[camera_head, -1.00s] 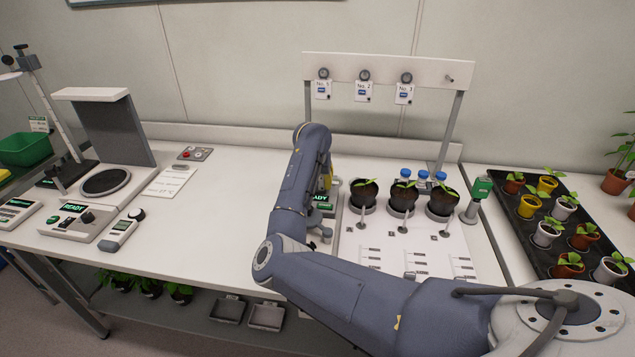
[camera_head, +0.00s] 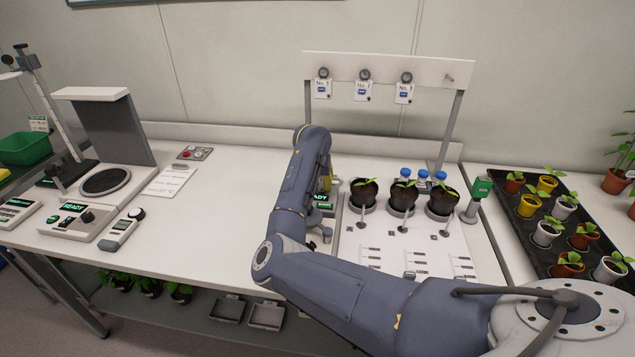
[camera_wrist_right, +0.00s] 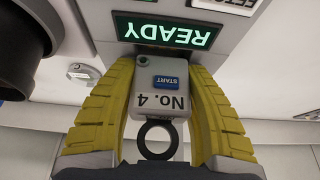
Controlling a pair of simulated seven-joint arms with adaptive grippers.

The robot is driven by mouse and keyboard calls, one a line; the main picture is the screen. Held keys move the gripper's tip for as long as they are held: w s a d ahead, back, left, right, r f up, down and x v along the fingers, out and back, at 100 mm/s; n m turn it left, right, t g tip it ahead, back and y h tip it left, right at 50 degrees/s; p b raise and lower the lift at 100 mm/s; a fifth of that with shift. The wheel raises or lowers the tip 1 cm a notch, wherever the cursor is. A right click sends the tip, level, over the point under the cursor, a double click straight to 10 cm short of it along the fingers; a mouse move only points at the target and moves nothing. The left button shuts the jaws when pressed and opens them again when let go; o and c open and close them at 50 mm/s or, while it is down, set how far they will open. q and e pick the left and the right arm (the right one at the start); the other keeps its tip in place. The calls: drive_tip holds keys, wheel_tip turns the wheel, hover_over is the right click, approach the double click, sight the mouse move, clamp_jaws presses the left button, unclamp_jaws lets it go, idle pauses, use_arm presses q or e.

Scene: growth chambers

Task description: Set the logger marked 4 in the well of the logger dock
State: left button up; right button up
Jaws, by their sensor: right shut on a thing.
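The logger marked 4 (camera_wrist_right: 160,100) is a pale, rounded block with a blue START button, a green dot and a dark ring at its near end. My right gripper (camera_wrist_right: 157,75) is shut on it, with one yellow finger along each side. The logger dock (camera_head: 322,208) is mostly hidden behind my right arm in the head view. Its lit green READY display (camera_wrist_right: 164,31) lies just beyond the logger's far end in the right wrist view. I cannot tell whether the logger is inside the well. My left gripper is not in view.
Potted plants (camera_head: 403,197) stand close to the right of the dock, with blue-capped bottles (camera_head: 422,176) behind. A rack with hanging numbered tags (camera_head: 363,90) stands at the back. The bench left of my arm is clear as far as a paper sheet (camera_head: 168,180).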

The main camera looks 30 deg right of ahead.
drive_tip(key=shift+f, duration=0.3)
drive_tip(key=o, duration=1.3)
drive_tip(key=shift+c, duration=0.2)
